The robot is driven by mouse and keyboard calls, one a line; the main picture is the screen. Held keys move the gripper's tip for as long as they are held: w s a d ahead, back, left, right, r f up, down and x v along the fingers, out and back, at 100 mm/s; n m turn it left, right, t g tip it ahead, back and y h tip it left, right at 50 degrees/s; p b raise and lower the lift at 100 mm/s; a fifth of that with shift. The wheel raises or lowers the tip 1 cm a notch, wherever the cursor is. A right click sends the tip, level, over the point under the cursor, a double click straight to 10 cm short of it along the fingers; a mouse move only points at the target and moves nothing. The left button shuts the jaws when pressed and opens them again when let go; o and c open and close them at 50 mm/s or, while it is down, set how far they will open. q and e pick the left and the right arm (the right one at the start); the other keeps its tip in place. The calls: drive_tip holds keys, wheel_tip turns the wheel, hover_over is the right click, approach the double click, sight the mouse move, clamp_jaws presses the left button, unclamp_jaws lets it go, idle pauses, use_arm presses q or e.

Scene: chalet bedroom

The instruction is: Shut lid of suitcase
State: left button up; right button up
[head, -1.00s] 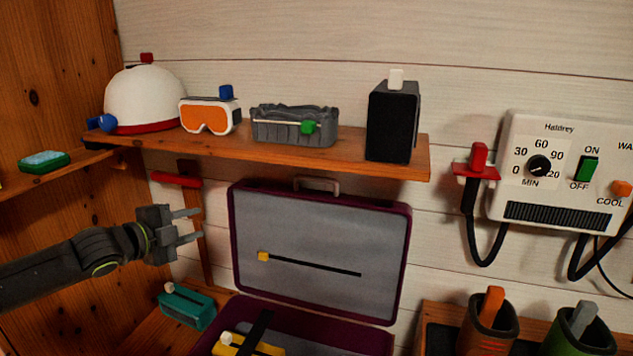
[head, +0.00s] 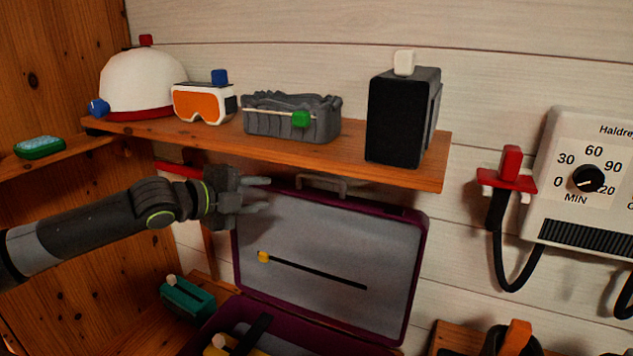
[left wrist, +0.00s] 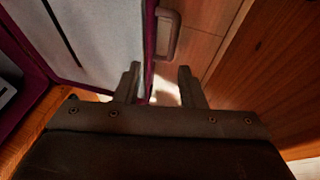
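The suitcase stands open. Its purple lid (head: 330,250), with a grey lining and a black strap, is upright below the shelf, and its handle (head: 322,184) is at the top edge. The purple base (head: 300,328) is partly cut off at the bottom of the head view. My left gripper (head: 266,194) is open and empty at the lid's upper left corner. In the left wrist view, the lid's edge appears between the spread fingers (left wrist: 160,68), with the handle (left wrist: 168,34) beyond. I cannot tell whether they touch the lid. My right gripper is not in view.
A wooden shelf (head: 290,160) with a helmet (head: 150,85), goggles (head: 204,103), a grey basket (head: 290,120) and a black box (head: 400,118) hangs close above the lid. A teal box (head: 188,297) stands left of the base. A wall-mounted dryer (head: 590,190) is at right.

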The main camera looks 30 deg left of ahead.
use_arm(q)
drive_tip(key=p, duration=0.1)
approach(318, 179)
drive_tip(key=x, duration=0.8)
drive_tip(key=shift+r, duration=0.1)
drive_tip(key=shift+w+d, duration=0.2)
drive_tip(key=shift+w, duration=0.4)
drive_tip(key=shift+c, duration=0.2)
drive_tip(key=shift+f, duration=0.25)
clamp_jaws()
